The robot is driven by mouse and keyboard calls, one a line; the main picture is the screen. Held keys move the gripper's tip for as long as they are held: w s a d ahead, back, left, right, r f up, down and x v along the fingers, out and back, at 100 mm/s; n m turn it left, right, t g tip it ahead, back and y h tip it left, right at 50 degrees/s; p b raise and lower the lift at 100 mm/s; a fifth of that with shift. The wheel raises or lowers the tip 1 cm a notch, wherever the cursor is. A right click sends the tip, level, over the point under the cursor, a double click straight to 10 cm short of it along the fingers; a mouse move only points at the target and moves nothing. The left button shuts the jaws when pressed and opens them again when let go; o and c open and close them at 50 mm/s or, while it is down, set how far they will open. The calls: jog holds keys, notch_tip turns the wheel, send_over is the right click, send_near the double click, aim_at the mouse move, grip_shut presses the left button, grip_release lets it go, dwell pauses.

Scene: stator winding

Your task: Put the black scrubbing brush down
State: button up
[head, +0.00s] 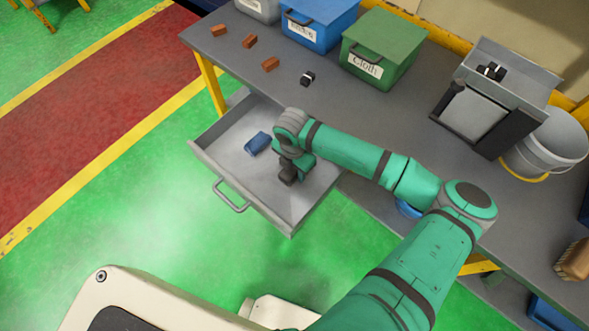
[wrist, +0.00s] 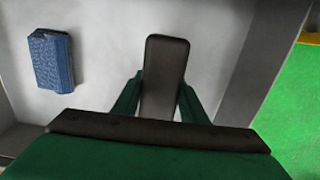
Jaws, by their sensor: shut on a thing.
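The black scrubbing brush (wrist: 165,70) is between the two green fingers of my gripper (wrist: 158,98) in the wrist view, and the fingers are shut on it. In the head view the brush (head: 288,172) shows as a dark shape below my gripper (head: 293,160), inside the open grey drawer (head: 228,173). I cannot tell whether the brush touches the drawer floor. The lower part of the brush is hidden from the wrist camera.
A blue cloth-like item (head: 258,143) lies in the drawer, left of my gripper. The grey workbench (head: 330,100) holds small orange-brown blocks, a blue bin (head: 318,22) and a green bin (head: 384,48) labelled Cloth. The drawer's front wall and handle (head: 230,197) stick out over the floor.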

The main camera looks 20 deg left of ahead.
aim_at(293, 168)
jog(key=shift+f, duration=0.1)
jog(key=o, duration=1.4)
jog(key=shift+f, duration=0.1)
jog(key=r, duration=1.2)
jog(key=shift+s+r, duration=0.2)
jog(key=shift+a, duration=0.15)
